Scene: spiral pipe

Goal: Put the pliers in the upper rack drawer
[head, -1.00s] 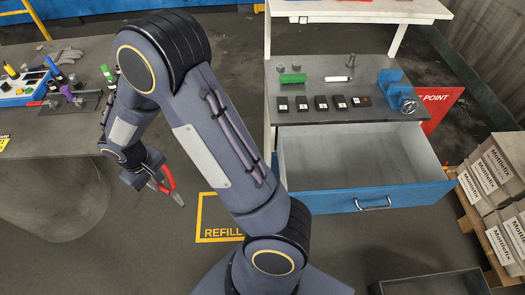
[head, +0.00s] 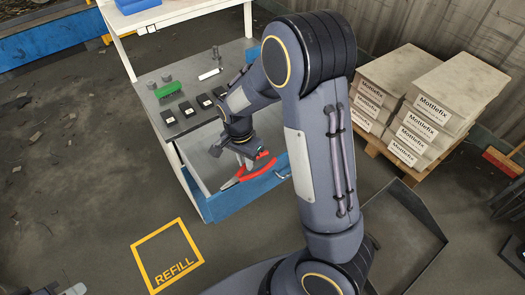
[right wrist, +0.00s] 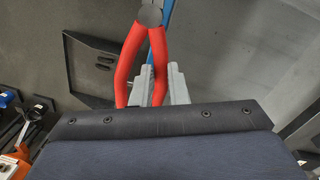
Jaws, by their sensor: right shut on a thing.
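The pliers have red handles (head: 262,170) and show below my right gripper (head: 243,155) in the head view. In the right wrist view the red handles (right wrist: 130,60) pass between the grey fingers (right wrist: 152,88), which are shut on them. The jaw tips lie outside that view. The rack drawer (head: 235,203) is pulled open, with a blue front. The pliers appear over its front part, near the front edge; their height above it is hard to judge. My left gripper (head: 72,289) is only partly in view at the bottom left, and its opening cannot be told.
The rack's worktop above the drawer holds a green object (head: 168,92), several black boxes (head: 187,108) and a white marker-like item (head: 210,74). Stacked cartons (head: 420,105) stand on a pallet at right. A dark floor tray (head: 405,235) lies in front. Floor by the yellow REFILL square (head: 168,257) is clear.

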